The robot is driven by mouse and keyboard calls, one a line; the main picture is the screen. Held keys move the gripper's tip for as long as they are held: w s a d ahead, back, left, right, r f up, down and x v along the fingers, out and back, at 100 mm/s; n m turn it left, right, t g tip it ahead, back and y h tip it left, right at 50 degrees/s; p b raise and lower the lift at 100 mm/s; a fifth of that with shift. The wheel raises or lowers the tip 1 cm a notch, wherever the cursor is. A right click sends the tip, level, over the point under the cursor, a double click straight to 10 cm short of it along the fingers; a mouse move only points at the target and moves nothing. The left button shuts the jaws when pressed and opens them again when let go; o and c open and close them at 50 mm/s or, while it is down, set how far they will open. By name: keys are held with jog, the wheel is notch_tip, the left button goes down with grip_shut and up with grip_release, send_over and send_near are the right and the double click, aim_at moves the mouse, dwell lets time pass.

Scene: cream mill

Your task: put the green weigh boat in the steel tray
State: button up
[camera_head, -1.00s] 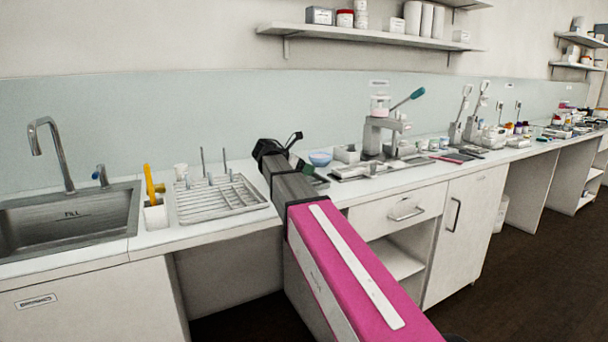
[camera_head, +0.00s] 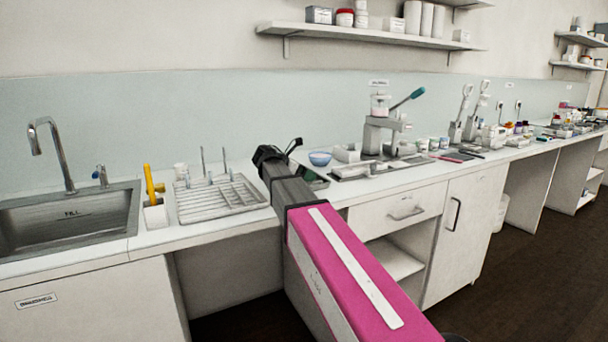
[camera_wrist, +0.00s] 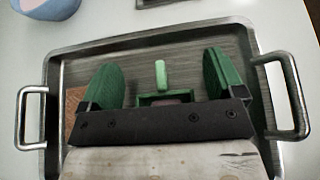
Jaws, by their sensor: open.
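The steel tray (camera_wrist: 150,38) has a handle at each side and fills most of the wrist view. In the head view its edge (camera_head: 320,184) shows beside my arm, which hides the rest. My gripper (camera_wrist: 164,72) is over the tray, its green-padded fingers open and wide apart. Between them is a small green open-topped piece (camera_wrist: 144,101) with a pale green upright tab, which looks like the green weigh boat. It is inside the tray's outline, partly hidden by the gripper's dark body. Neither finger touches it. I cannot tell whether it rests on the tray floor.
A brown square patch (camera_wrist: 74,99) lies in the tray at the left. A blue bowl (camera_head: 320,158) stands on the counter behind the tray. A draining rack (camera_head: 215,200) and sink (camera_head: 75,222) are to the left. A lever press (camera_head: 376,135) stands to the right.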

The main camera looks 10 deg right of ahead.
jog(key=v, duration=1.2)
